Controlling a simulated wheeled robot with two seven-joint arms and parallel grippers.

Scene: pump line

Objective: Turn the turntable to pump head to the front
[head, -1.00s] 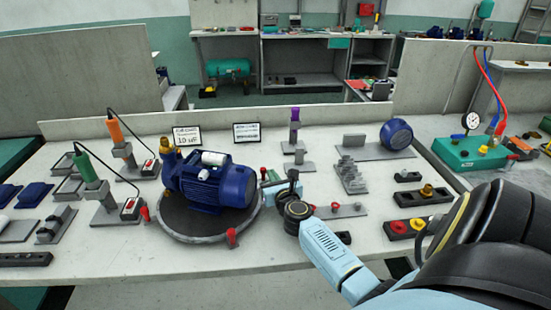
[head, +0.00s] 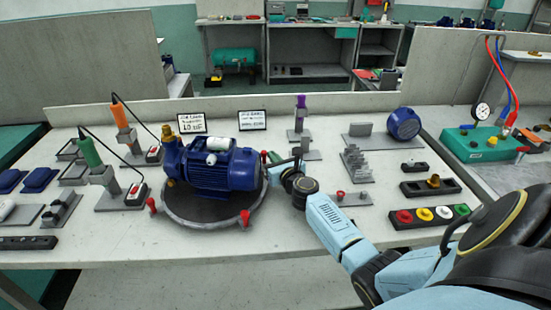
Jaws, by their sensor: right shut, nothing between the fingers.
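The round dark turntable (head: 205,218) lies on the bench left of centre, with red pegs around its rim. One peg (head: 245,217) is at the front right, another (head: 152,205) at the left. A blue pump (head: 222,172) lies across the turntable. Its pump head (head: 171,158), with a brass fitting on top, points left; the motor end points right. My right gripper (head: 270,168) is shut and empty at the turntable's right edge, close to the motor end. I cannot tell whether it touches the rim or a peg. My left gripper is not in view.
Holders with an orange tool (head: 119,115) and a green tool (head: 89,152) stand left of the turntable. Two label cards (head: 252,120) stand behind it. A stepped grey block (head: 356,164) and a dark strip of coloured caps (head: 425,216) are at right. The front bench strip is clear.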

